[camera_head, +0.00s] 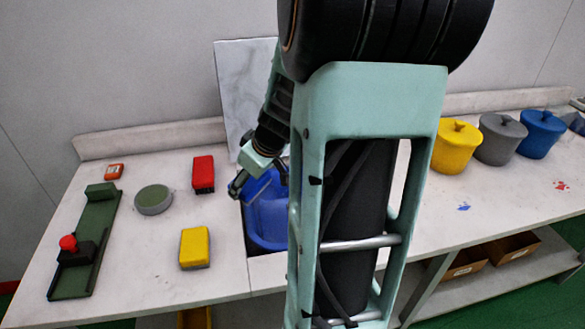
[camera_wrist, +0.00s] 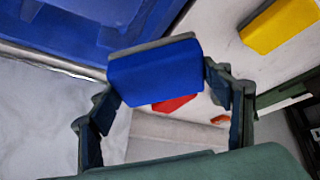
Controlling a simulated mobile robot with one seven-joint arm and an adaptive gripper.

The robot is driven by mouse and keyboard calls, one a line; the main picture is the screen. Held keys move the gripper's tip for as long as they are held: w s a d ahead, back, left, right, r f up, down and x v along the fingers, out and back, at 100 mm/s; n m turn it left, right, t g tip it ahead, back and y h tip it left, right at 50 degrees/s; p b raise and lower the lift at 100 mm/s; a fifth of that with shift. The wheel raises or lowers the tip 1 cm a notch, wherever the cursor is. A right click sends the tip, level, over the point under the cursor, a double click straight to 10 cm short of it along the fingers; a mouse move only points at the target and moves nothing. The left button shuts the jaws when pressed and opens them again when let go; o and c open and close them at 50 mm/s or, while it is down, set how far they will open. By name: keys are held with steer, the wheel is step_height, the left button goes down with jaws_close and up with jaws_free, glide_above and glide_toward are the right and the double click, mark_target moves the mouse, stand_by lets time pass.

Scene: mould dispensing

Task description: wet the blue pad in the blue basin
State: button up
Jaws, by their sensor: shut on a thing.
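The blue pad (camera_wrist: 157,75) is held between the two fingers of my gripper (camera_wrist: 165,88) in the wrist view. The blue basin (camera_wrist: 65,30) fills the upper left of that view, beside the pad. In the head view the basin (camera_head: 268,222) is set in the counter, partly hidden behind my arm. My gripper (camera_head: 258,182) is at the basin's upper left edge in the head view. The pad cannot be made out clearly there. Whether the pad touches anything in the basin cannot be told.
A red pad (camera_head: 203,173) and a yellow pad (camera_head: 194,247) lie left of the basin. A round grey-green dish (camera_head: 153,199) and a green fixture (camera_head: 85,245) stand farther left. Yellow (camera_head: 456,146), grey (camera_head: 501,138) and blue (camera_head: 540,134) lidded pots stand at the right.

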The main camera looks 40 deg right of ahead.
steer(key=s+d+f+n+t+b, duration=0.1)
steer(key=s+d, duration=0.2)
steer(key=d, duration=0.4)
steer(key=s+d+f+n+b, duration=0.1)
steer(key=s+d+f, duration=0.1)
steer(key=d, duration=0.6)
step_height(320, 180, down, 11)
steer(key=b, duration=1.1)
steer(key=shift+s+a, duration=0.15)
steer(key=shift+s, duration=0.05)
step_height(320, 180, up, 10)
steer(key=p, duration=0.3)
steer(key=shift+f, duration=0.15)
stand_by(2.1)
step_height(320, 180, up, 4)
steer(key=shift+p, duration=0.6)
